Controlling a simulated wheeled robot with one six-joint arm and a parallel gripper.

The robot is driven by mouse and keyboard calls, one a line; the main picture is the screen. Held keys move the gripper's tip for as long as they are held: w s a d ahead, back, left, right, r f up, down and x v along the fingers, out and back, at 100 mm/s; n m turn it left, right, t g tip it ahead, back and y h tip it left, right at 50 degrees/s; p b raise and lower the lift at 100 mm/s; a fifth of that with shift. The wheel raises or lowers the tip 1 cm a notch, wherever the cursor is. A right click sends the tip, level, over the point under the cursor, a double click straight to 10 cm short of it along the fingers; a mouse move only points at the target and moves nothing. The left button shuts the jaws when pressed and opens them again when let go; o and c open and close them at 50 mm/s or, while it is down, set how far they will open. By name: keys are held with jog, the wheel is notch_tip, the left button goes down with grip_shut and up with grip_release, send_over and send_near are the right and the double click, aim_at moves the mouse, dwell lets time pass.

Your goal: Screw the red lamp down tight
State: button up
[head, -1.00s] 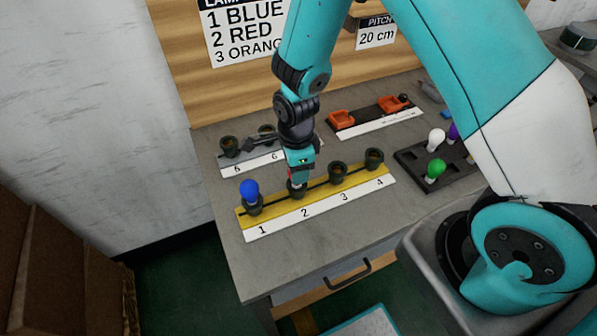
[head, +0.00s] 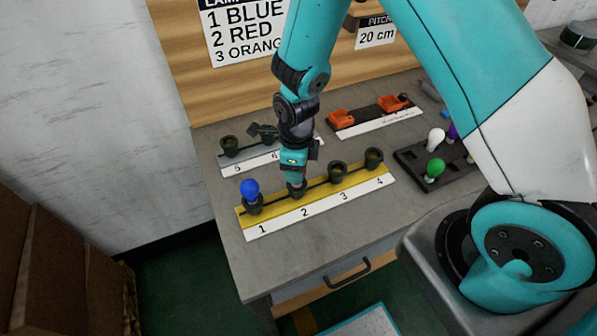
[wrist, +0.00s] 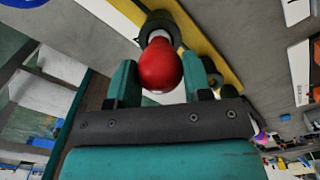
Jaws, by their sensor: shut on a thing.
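The red lamp (wrist: 161,66) shows in the wrist view between the two fingers of my gripper (wrist: 161,82), with its base at the dark socket (wrist: 157,27). My gripper is shut on the lamp. In the head view my gripper (head: 295,180) points down over socket 2 (head: 297,191) on the yellow strip (head: 320,190), and it hides the lamp there. Whether the lamp is fully seated cannot be told. A blue lamp (head: 250,188) stands upright in socket 1.
Sockets 3 (head: 337,171) and 4 (head: 374,157) are empty to the right. A grey strip (head: 238,157) with sockets lies behind. A dark tray (head: 410,165) with green (head: 435,168) and white (head: 436,136) lamps stands at the right. Orange holders (head: 341,118) are at the back.

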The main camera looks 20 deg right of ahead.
jog(key=m, duration=0.4)
jog(key=o, duration=0.9)
jog(key=n, duration=0.5)
jog(key=shift+p, duration=0.3)
jog(key=n, duration=1.2)
jog(key=shift+p, duration=0.35)
jog(key=n, duration=0.6)
